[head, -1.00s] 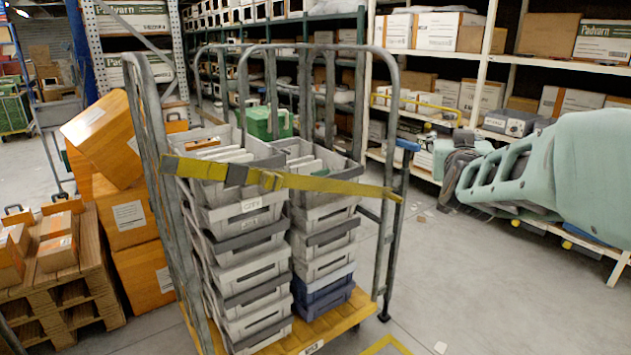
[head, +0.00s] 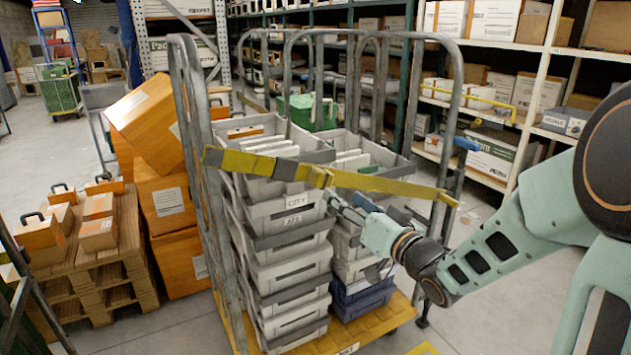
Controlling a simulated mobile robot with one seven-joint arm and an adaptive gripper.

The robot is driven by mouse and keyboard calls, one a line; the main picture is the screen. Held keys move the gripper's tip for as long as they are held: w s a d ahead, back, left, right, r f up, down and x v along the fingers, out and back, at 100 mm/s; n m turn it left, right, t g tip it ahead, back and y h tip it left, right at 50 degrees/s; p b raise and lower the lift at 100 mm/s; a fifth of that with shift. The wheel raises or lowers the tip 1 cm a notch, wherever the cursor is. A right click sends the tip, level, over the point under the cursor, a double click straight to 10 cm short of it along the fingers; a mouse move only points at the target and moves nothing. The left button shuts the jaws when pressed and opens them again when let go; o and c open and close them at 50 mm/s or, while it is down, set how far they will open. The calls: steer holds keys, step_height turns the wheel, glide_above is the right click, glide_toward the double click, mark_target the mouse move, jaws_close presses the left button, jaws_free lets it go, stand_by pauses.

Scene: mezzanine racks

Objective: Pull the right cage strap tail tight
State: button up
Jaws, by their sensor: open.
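A roll cage (head: 455,110) of grey tubes stands in the middle on a yellow base. A yellow strap (head: 390,184) runs across its open front from the left post to the right post. I cannot make out a separate loose tail. My gripper (head: 340,202) is open, just below the strap's middle and right of the buckle, in front of the right stack of crates. Whether a finger touches the strap is hard to tell.
Grey crates (head: 290,260) fill the cage in two stacks, with a blue crate (head: 362,300) low on the right. Orange boxes (head: 165,205) and a wooden pallet (head: 110,250) stand close on the left. Shelving (head: 545,75) lines the right.

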mark_target(326, 182)
steer(key=x, duration=1)
steer(key=shift+d, duration=0.1)
jaws_close()
